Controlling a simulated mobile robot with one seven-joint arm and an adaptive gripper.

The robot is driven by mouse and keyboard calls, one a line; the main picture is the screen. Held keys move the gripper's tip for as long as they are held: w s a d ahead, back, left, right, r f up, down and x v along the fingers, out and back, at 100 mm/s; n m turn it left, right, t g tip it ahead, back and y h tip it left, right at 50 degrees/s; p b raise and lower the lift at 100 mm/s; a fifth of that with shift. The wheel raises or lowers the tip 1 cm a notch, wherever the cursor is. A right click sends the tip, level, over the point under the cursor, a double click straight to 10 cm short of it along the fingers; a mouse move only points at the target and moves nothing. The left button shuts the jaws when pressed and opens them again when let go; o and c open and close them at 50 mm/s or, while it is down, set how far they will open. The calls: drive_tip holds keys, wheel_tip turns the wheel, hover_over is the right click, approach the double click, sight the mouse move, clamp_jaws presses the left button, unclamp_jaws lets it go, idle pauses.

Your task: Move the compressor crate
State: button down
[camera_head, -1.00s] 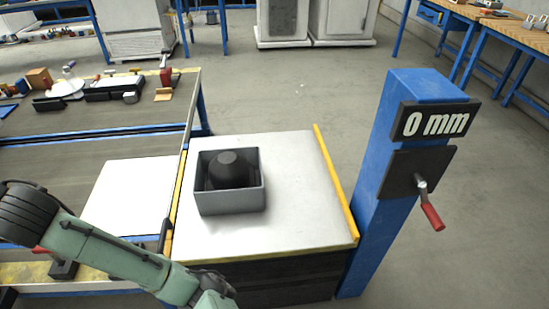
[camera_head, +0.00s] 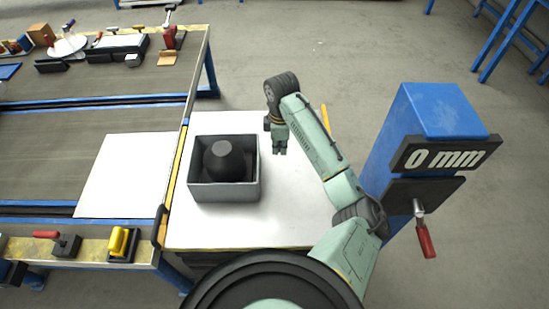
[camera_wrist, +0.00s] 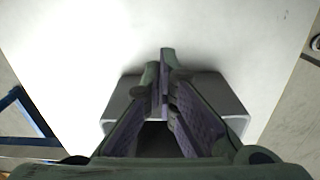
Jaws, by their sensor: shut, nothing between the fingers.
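The grey open-topped crate (camera_head: 225,192) stands upright on a white-topped table (camera_head: 290,215), near its left side. A dark domed compressor (camera_head: 224,160) sits inside it. My gripper (camera_head: 280,151) is above the table just right of the crate, fingers pointing down, shut and empty. In the wrist view the shut fingers (camera_wrist: 160,68) lie in front of the crate (camera_wrist: 226,100) and hide its middle. The compressor is not clear there. I cannot tell whether a finger touches the crate.
A blue post (camera_head: 437,110) reading "0 mm" with a red-handled crank (camera_head: 424,235) stands right of the table. A workbench at left holds a white sheet (camera_head: 125,175) and, at its near edge, a yellow-handled clamp (camera_head: 119,243). The white tabletop right of the crate is otherwise clear.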

sight(280, 174)
drive_tip(key=f+b, duration=0.2)
drive_tip(key=f, duration=0.3)
drive_tip(key=f+b, duration=0.1)
drive_tip(key=f, duration=0.4)
drive_tip(key=shift+s+d+f+b, duration=0.15)
drive_tip(key=shift+s+f+b, duration=0.05)
drive_tip(key=shift+f+b, duration=0.2)
drive_tip(key=a, duration=0.3)
drive_tip(key=shift+w+a+r, duration=0.1)
drive_tip(key=shift+r, duration=0.2)
drive_tip(key=shift+a, duration=0.4)
